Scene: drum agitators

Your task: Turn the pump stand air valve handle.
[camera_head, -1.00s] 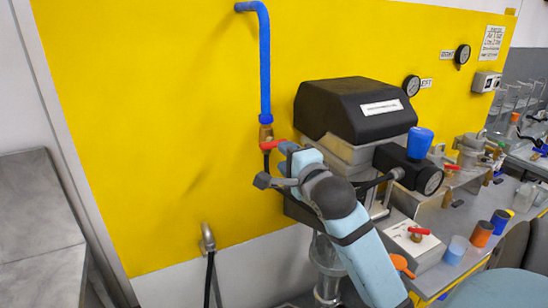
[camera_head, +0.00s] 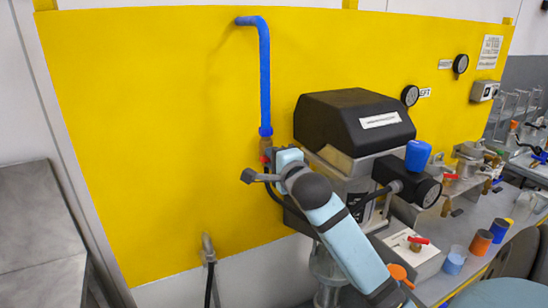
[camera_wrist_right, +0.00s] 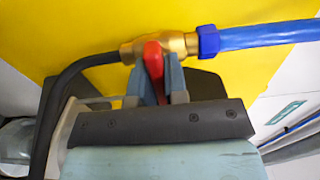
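The air valve has a brass body (camera_head: 266,143) at the lower end of a blue pipe (camera_head: 265,85) on the yellow wall panel. Its red handle (camera_head: 265,158) is mostly hidden behind my right gripper (camera_head: 270,168) in the head view. In the right wrist view, the red handle (camera_wrist_right: 153,62) extends from the brass valve (camera_wrist_right: 178,43) in between the two blue-grey fingers of my right gripper (camera_wrist_right: 157,80). Both fingers lie close against its sides, and the gripper looks shut on it. My left gripper is not in view.
A black-topped machine (camera_head: 352,122) stands right of the valve, close to my right arm. A black hose (camera_wrist_right: 75,75) runs from the valve. A wall fitting (camera_head: 208,246) is below. The bench (camera_head: 470,235) at the right holds several containers. The panel left of the pipe is clear.

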